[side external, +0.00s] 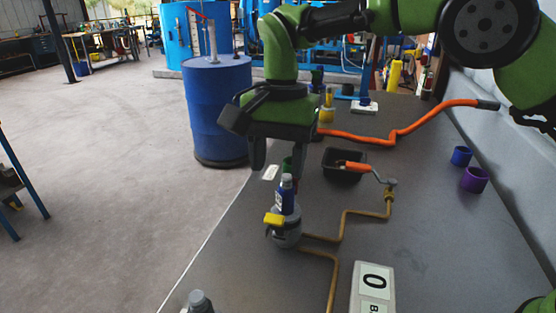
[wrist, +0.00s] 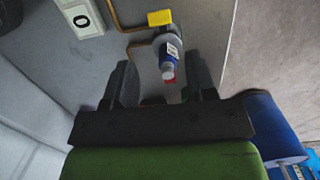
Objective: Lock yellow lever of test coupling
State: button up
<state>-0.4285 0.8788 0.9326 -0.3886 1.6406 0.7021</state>
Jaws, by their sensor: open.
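The test coupling (side external: 286,232) is a grey round fitting near the table's left edge, joined to brass pipes. Its yellow lever (side external: 274,219) sticks out at its front left side; the lever also shows in the wrist view (wrist: 160,18). A blue bottle-like piece with a grey top (side external: 285,193) stands upright on the coupling; it shows in the wrist view (wrist: 168,55) between and beyond the fingertips. My gripper (side external: 273,165) is open and empty, above and behind the coupling, fingers pointing down. I cannot tell whether the lever is locked.
A black bin (side external: 343,176) and an orange-handled valve (side external: 362,168) are right of the coupling. A long orange bent bar (side external: 400,136) lies behind. Blue (side external: 461,156) and purple (side external: 475,180) cups stand at right. A white "0" box (side external: 373,288) is in front; a blue barrel (side external: 217,110) stands left of the table.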

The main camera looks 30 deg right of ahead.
aim_at(276, 215)
jog(key=shift+s+a+r+t+h, duration=0.1)
jog(key=shift+s+a+t+h, duration=0.3)
notch_tip(276, 215, down, 10)
dwell(0.3)
jog(key=shift+w, duration=0.1)
grip_shut()
